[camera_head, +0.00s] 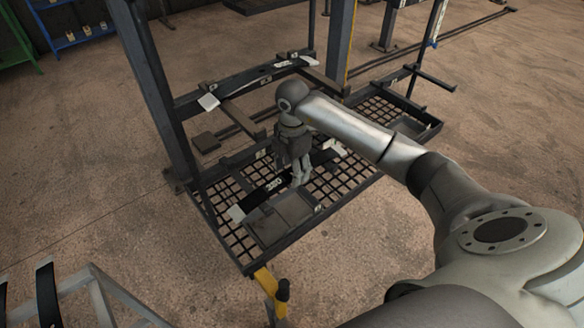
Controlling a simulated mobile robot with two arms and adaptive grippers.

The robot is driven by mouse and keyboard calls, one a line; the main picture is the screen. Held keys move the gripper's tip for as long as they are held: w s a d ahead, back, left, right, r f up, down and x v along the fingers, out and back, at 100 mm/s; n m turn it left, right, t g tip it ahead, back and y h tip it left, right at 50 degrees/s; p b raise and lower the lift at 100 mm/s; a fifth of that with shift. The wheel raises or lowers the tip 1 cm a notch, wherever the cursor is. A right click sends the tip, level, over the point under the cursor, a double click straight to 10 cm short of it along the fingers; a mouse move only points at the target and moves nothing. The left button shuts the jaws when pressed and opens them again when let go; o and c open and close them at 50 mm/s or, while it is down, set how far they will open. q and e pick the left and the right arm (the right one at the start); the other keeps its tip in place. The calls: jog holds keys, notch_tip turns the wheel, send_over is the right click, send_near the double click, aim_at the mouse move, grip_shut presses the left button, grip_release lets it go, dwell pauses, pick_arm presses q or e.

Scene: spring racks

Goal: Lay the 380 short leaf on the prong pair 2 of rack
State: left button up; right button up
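A dark leaf marked 380 (273,185) with pale ends lies across the mesh tray at the foot of the rack (150,80). My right gripper (297,178) points down over the middle of this leaf and hides part of it. Its fingers reach the leaf, but whether they are closed on it is unclear. Above and behind, dark prongs (246,118) stick out from the rack's crossbeam. Another dark leaf with white ends (208,102) lies along there. The small number tags on the beam are too small to read surely. My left gripper is out of view.
The mesh tray (226,192) holds a flat grey plate (283,218) in front of the leaf. A second mesh tray (430,122) is to the right. A yellow post (266,282) stands at the front edge. A grey frame (110,290) with dark strips is lower left.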

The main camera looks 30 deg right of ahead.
aim_at(292, 174)
jog(key=shift+o, duration=0.4)
jog(key=shift+s+f, duration=0.1)
jog(key=shift+f, duration=0.1)
notch_tip(292, 174, up, 12)
dwell(0.7)
